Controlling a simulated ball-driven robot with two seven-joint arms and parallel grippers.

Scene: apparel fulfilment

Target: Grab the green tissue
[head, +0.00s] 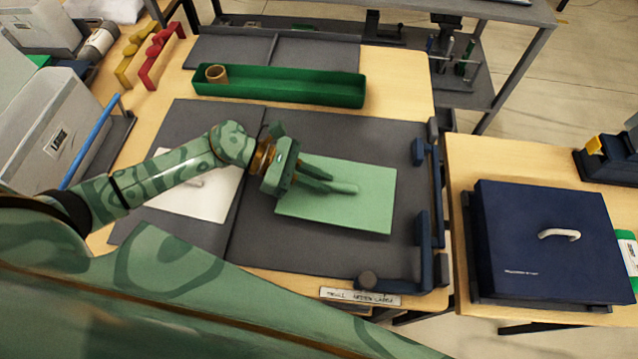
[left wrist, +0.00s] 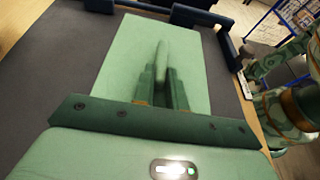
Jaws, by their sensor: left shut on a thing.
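The green tissue (head: 368,208) is a flat light-green sheet lying on the dark grey mat (head: 293,243). My left gripper (head: 345,187) reaches over it from the left, fingers pointing right, and is shut on a raised fold of the tissue. In the left wrist view, the tissue (left wrist: 115,75) spreads under the fingers and a pale ridge of it stands between the fingertips (left wrist: 162,75). The rest of the sheet looks flat on the mat. My right gripper cannot be made out in the head view.
A white sheet (head: 210,197) lies on the mat to the left. A green tray (head: 300,88) with a brown roll (head: 216,74) stands behind. Dark blue brackets (head: 424,240) line the mat's right edge. A dark blue lidded box (head: 545,265) sits on the right table.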

